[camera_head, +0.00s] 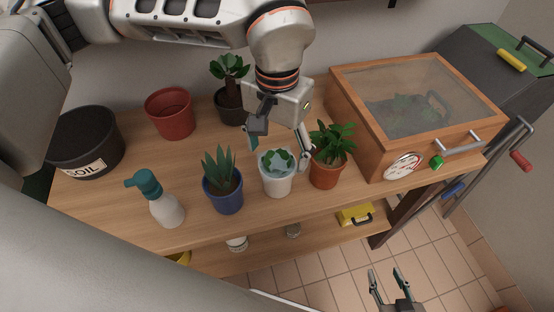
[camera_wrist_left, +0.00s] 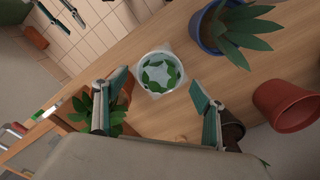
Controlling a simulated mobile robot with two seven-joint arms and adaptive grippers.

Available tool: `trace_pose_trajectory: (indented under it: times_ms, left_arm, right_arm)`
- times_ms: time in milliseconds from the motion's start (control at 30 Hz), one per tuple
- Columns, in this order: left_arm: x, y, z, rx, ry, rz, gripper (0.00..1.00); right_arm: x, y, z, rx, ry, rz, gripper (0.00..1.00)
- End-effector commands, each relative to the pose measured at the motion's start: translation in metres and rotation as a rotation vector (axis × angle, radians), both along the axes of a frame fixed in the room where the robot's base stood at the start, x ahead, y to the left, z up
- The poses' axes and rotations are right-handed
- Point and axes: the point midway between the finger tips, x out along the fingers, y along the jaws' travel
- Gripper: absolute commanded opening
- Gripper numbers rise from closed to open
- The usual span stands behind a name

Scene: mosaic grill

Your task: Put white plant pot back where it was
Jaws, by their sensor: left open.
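The white plant pot (camera_head: 277,187) holds a leafy green plant and stands upright on the wooden table near its front edge, between the blue pot (camera_head: 227,198) and an orange pot (camera_head: 326,174). My left gripper (camera_head: 279,150) is open just above and behind it, its fingers spread apart. In the left wrist view the white pot (camera_wrist_left: 146,82) shows ahead of the gap between the open fingertips (camera_wrist_left: 158,85), with nothing between the fingers. My right gripper (camera_head: 389,276) is open and empty over the tiled floor at the lower right.
A spray bottle (camera_head: 165,208), a soil bucket (camera_head: 90,146), an empty red pot (camera_head: 170,118) and a dark pot (camera_head: 231,107) stand on the table (camera_head: 130,165). A wooden glass-topped box (camera_head: 362,130) stands at the right. The neighbouring pots leave narrow gaps beside the white pot.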

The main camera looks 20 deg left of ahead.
Motion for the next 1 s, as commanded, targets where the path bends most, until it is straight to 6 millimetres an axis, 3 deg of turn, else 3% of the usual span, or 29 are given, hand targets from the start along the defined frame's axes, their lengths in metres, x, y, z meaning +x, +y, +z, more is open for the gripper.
trace_pose_trajectory:
  times_ms: [200, 400, 1000]
  left_arm:
    - [0.001, 0.0, 0.045, 0.001, -0.004, 0.0, 0.7]
    - [0.0, 0.0, 0.068, 0.001, -0.001, 0.0, 0.7]
    - [0.0, 0.0, 0.073, 0.0, 0.0, 0.0, 0.7]
  right_arm:
    - [0.0, 0.001, 0.002, 0.003, 0.0, 0.001, 0.4]
    - [-0.001, 0.002, 0.002, 0.005, 0.002, 0.001, 0.4]
    - [-0.003, 0.002, 0.001, 0.005, 0.005, 0.001, 0.4]
